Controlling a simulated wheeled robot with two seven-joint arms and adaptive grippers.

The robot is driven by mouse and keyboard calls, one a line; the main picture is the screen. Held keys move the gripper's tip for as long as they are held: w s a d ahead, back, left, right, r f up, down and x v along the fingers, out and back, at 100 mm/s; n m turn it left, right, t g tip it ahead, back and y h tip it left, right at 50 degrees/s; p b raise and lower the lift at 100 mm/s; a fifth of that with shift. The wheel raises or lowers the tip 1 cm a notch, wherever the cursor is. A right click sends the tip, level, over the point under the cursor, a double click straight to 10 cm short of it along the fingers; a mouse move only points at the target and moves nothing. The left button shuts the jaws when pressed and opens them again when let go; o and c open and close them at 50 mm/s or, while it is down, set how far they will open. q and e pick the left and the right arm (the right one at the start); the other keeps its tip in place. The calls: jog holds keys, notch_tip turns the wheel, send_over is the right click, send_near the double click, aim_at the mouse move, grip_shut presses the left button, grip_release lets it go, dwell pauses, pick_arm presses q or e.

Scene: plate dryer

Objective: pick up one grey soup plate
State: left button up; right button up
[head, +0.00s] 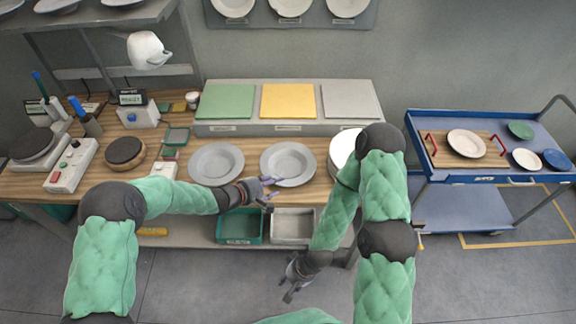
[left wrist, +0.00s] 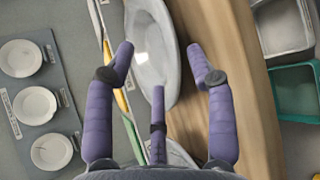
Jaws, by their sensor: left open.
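Two grey soup plates lie side by side on the wooden worktop: a left one (head: 214,165) and a right one (head: 290,160). My left gripper (head: 270,188) is open and empty at the near left rim of the right plate. In the left wrist view this plate (left wrist: 152,45) shows between and beyond the spread fingers (left wrist: 160,55); I cannot tell whether they touch it. Part of another plate (left wrist: 182,155) shows behind the fingers there. My right gripper (head: 293,285) hangs low in front of the worktop, away from the plates; its fingers are too small to judge.
White plates (head: 338,147) stand partly behind my right arm. Green, yellow and grey panels (head: 287,101) lie behind the soup plates. A green bin (head: 240,227) and a grey bin (head: 293,226) sit below the front edge. A blue cart (head: 480,178) stands at right.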

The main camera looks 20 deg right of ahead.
aim_at(288, 180)
pick_arm(q)
jog(key=shift+b+x, duration=0.3)
jog(key=shift+x, duration=4.35)
jog(key=shift+a, duration=0.1)
grip_shut()
jog(key=shift+s+f, duration=0.1)
jog(key=shift+f, duration=0.05)
